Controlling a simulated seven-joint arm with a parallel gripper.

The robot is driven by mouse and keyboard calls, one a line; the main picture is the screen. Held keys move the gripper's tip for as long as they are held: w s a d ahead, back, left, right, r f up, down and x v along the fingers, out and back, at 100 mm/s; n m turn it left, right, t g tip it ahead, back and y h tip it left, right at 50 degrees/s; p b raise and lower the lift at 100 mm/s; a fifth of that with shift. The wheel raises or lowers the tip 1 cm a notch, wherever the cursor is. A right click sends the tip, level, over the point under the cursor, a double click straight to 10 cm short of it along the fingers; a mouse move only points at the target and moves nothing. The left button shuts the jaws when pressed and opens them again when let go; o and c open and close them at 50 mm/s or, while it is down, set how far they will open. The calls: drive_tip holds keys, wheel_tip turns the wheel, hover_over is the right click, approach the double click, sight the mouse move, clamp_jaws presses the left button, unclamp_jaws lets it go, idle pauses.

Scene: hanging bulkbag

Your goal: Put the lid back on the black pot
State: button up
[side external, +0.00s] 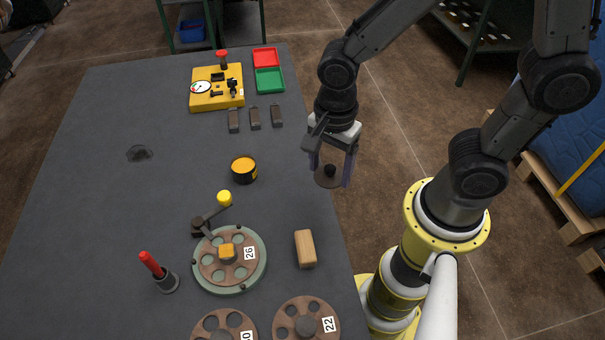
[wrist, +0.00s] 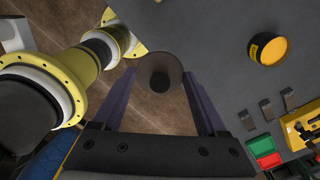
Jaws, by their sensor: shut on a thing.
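The black pot (side external: 243,177) stands open on the grey table, with yellow showing inside its rim. It also shows in the wrist view (wrist: 256,49) at the upper right. The lid is a dark round disc (side external: 322,181) with a black knob. My gripper (side external: 332,170) is shut on the lid, with its fingers at opposite sides of the rim. In the wrist view the lid (wrist: 160,63) sits between the fingertips. The gripper and lid are right of the pot, in the air past the table's right edge. The exact finger contact is hard to see.
A wooden block (side external: 305,248) and a green round base with a brown wheel (side external: 213,270) are nearer on the table (side external: 95,185). Several dark blocks (side external: 255,119), a yellow panel (side external: 201,101), and red and green trays (side external: 269,80) lie beyond the pot. The table between pot and gripper looks clear.

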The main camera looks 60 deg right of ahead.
drive_tip(key=s+d+r, duration=0.2)
drive_tip(key=s, duration=0.3)
wheel_tip(320, 180, up, 4)
hover_over(322, 173)
drive_tip(key=shift+f, duration=0.1)
drive_tip(key=w+a+f, duration=0.1)
drive_tip(key=w+a, duration=0.2)
drive_tip(key=w, duration=1.4)
drive_tip(key=shift+w+f, duration=0.4)
drive_tip(key=shift+f, duration=1.35)
drive_tip(key=shift+w+f, duration=0.4)
drive_tip(key=shift+f, duration=1.3)
drive_tip(key=shift+w+f, duration=0.4)
drive_tip(key=shift+f, duration=1.35)
drive_tip(key=shift+f, duration=0.15)
